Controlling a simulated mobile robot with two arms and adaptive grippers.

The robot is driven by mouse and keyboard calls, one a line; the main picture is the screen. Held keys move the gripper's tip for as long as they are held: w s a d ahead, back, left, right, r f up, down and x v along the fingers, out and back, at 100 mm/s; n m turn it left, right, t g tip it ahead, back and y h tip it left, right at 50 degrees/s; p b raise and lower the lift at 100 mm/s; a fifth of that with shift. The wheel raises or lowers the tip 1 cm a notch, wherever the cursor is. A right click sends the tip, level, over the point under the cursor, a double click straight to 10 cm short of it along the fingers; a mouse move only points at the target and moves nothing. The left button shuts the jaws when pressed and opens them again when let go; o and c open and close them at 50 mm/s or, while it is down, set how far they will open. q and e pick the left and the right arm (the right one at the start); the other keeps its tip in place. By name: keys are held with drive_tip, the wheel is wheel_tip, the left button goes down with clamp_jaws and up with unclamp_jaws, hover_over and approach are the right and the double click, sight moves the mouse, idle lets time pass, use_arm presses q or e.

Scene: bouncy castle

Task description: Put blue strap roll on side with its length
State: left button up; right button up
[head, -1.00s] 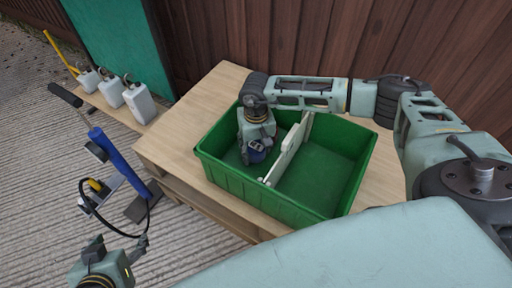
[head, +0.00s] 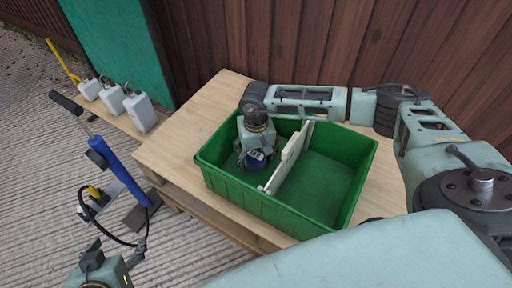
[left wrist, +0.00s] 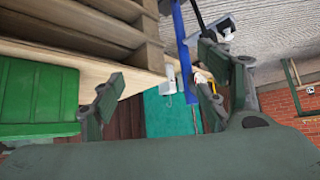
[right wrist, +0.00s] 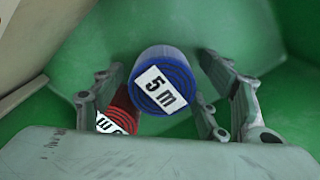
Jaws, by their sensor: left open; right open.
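The blue strap roll (right wrist: 167,80), with a white "5 m" label, sits between the spread fingers of my right gripper (right wrist: 168,92) in the right wrist view. In the head view the roll (head: 256,159) is in the left compartment of the green crate (head: 250,203), below my right gripper (head: 256,155). A red strap roll (right wrist: 122,112) lies beside it, partly hidden by a finger; its white label is only partly visible. My left gripper (head: 117,250) is open and empty, low at the left, away from the crate.
A white divider (head: 288,160) splits the crate; the right compartment looks empty. The crate stands on a wooden table (head: 178,140). A blue pump-like tool (head: 123,165) with a black hose stands left, and white jugs (head: 139,110) stand on a plank behind it.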

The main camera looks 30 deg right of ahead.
sight(256, 154)
wheel_tip(256, 154, up, 7)
drive_tip(key=shift+f+p, duration=0.1)
drive_tip(key=shift+p, duration=0.75)
wheel_tip(256, 154, up, 4)
drive_tip(key=shift+r+p, duration=0.1)
drive_tip(key=shift+p, duration=0.3)
use_arm(q)
drive_tip(key=s+a+f+g, duration=0.1)
drive_tip(key=s+g, duration=0.1)
drive_tip(key=s, duration=0.3)
drive_tip(key=s+a+f+g+y, duration=0.1)
drive_tip(key=s+a+f+g, duration=0.1)
drive_tip(key=s, duration=0.3)
drive_tip(key=shift+g, duration=0.5)
use_arm(e)
drive_tip(key=shift+r, duration=0.6)
